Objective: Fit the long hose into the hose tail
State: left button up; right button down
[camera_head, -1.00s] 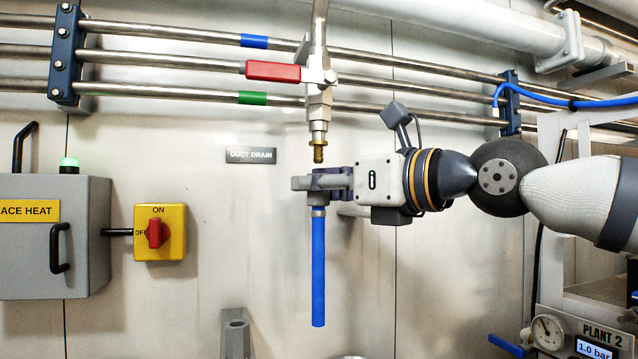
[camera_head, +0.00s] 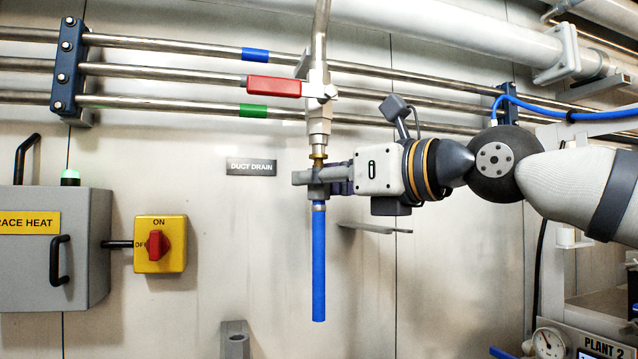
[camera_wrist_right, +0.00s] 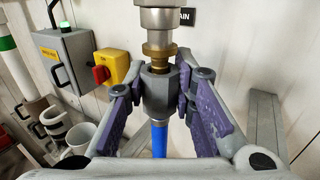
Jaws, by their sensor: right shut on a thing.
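The long hose (camera_head: 319,262) is blue and hangs straight down below my right gripper (camera_head: 318,182). My right gripper is shut on the grey collar at the hose's upper end, which shows between the purple-padded fingers in the wrist view (camera_wrist_right: 158,92). The brass hose tail (camera_head: 318,162) points down from the pipe valve, directly above the collar. In the wrist view the hose tail (camera_wrist_right: 158,50) meets the collar's top opening. Its lower tip is hidden there, so I cannot tell how deep it sits. My left gripper is not in view.
A red-handled valve (camera_head: 274,88) sits above the hose tail, in front of horizontal pipes. A grey cabinet (camera_head: 85,250) and yellow switch box (camera_head: 172,258) are on the left wall. A grey bracket (camera_head: 235,340) stands low, left of the hose.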

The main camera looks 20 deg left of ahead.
jog(key=shift+r, duration=0.7)
jog(key=c, duration=1.3)
grip_release()
jog(key=shift+f, duration=0.1)
jog(key=v, duration=1.2)
